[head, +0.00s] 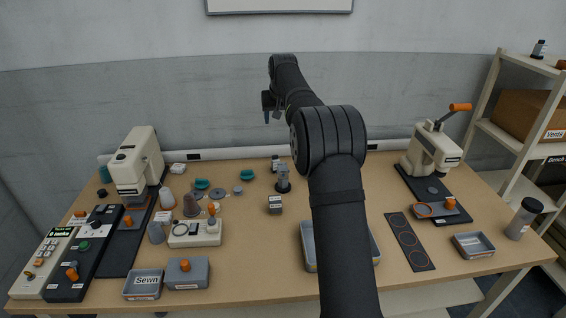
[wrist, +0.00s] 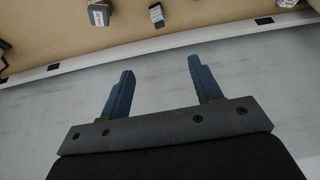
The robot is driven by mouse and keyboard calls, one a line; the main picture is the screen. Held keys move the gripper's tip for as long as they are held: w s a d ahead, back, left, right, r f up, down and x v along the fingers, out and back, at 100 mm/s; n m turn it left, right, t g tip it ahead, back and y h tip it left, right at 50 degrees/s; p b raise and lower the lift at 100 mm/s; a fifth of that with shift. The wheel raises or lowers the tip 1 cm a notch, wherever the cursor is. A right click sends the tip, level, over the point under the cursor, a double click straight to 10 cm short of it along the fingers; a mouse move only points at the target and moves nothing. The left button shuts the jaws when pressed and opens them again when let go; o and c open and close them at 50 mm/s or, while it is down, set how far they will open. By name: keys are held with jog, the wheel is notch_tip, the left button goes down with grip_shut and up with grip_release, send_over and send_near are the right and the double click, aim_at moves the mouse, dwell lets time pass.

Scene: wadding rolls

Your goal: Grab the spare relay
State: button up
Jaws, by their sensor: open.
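My gripper (head: 272,117) is open and empty, raised in front of the wall above the table's back edge. In the wrist view its two blue fingers (wrist: 160,72) stand apart with nothing between them. I cannot tell for sure which thing is the spare relay. A small dark grey block with a pale label (head: 275,204) stands mid-table, well below my gripper. In the wrist view a grey box with a label and some yellow (wrist: 99,12) and a dark labelled item (wrist: 157,14) lie near the back edge. My arm hides part of the table.
A dark upright fixture (head: 283,180) stands near the block. A blue-grey tray (head: 308,245) is partly behind my arm. Machines stand at left (head: 140,165) and right (head: 434,150). Grey bins (head: 143,285) sit at the front left. A shelf (head: 510,140) stands at right.

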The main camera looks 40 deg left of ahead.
jog(key=n+y, duration=0.1)
send_near(275, 160)
jog(key=shift+x, duration=4)
jog(key=c, duration=1.1)
